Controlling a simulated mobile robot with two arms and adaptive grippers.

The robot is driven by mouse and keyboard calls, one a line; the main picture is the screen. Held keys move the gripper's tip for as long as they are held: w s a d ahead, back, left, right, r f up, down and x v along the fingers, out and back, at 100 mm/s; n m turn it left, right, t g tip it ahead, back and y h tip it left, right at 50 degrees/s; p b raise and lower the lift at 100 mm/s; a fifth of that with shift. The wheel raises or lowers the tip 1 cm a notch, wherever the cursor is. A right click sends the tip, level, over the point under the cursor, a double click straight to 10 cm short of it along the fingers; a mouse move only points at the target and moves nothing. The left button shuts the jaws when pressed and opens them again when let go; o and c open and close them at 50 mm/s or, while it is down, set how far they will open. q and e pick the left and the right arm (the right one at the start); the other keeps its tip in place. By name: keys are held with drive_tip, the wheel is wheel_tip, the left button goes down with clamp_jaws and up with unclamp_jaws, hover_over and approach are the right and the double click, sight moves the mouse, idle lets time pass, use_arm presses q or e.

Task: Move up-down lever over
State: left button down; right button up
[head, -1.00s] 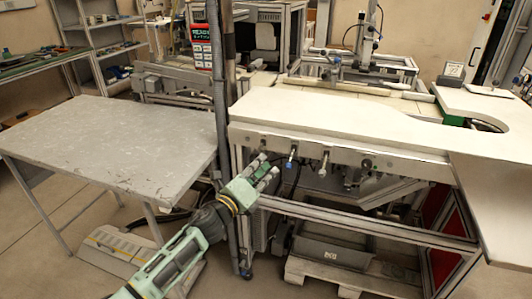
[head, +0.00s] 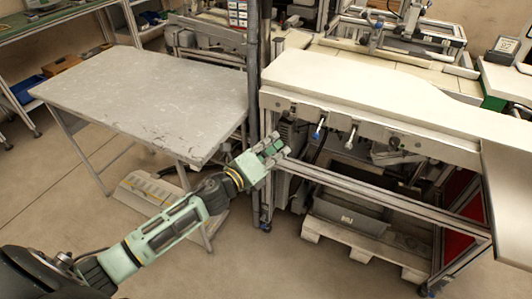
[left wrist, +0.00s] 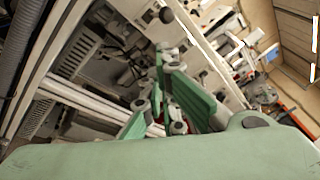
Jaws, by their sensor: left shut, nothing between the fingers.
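Two small levers hang from the front rail under the white worktop in the head view: one with a blue part (head: 318,132) and a pale metal one (head: 350,138) to its right. I cannot tell by a label which is the up-down lever. My left gripper (head: 271,149), with green fingers, is shut and empty. It is left of and slightly lower than the blue lever in the picture, apart from both levers. Its fingers also show in the left wrist view (left wrist: 172,88), where I cannot clearly make out the levers. My right gripper is not in view.
The white worktop (head: 350,83) overhangs a metal frame with a grey bin (head: 350,212) on a pallet below. A dark vertical post (head: 252,70) stands just left of it. A grey table (head: 150,95) is at left. Open floor lies in front.

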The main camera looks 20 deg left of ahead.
use_arm(q)
drive_tip(key=shift+v, duration=2.65)
drive_tip(key=s+a+f+n+g+y, duration=0.2)
drive_tip(key=s+f+n, duration=0.25)
drive_tip(key=f, duration=0.65)
drive_tip(key=s+a+f+n+g+y, duration=0.25)
drive_tip(key=f+n, duration=0.25)
drive_tip(key=f, duration=0.6)
drive_tip(key=s+a+f+n+g+y, duration=0.1)
drive_tip(key=s+a+f+n+g, duration=0.3)
drive_tip(key=f, duration=0.8)
drive_tip(key=s+d+f+n+g+p, duration=0.1)
drive_tip(key=s+d+f+n+g, duration=0.15)
drive_tip(key=s+f+n, duration=0.75)
drive_tip(key=s+d+f+n+g, duration=0.1)
drive_tip(key=s+d+f, duration=0.1)
drive_tip(key=s, duration=0.7)
drive_tip(key=s+d+f+n+g, duration=0.1)
drive_tip(key=s+f, duration=0.4)
drive_tip(key=s, duration=0.5)
drive_tip(key=s+d+f+n+g, duration=0.1)
drive_tip(key=s+d+f+g, duration=0.2)
drive_tip(key=s, duration=0.6)
drive_tip(key=shift+s+d+f, duration=0.35)
drive_tip(key=shift+d+f, duration=0.05)
drive_tip(key=shift+d, duration=0.15)
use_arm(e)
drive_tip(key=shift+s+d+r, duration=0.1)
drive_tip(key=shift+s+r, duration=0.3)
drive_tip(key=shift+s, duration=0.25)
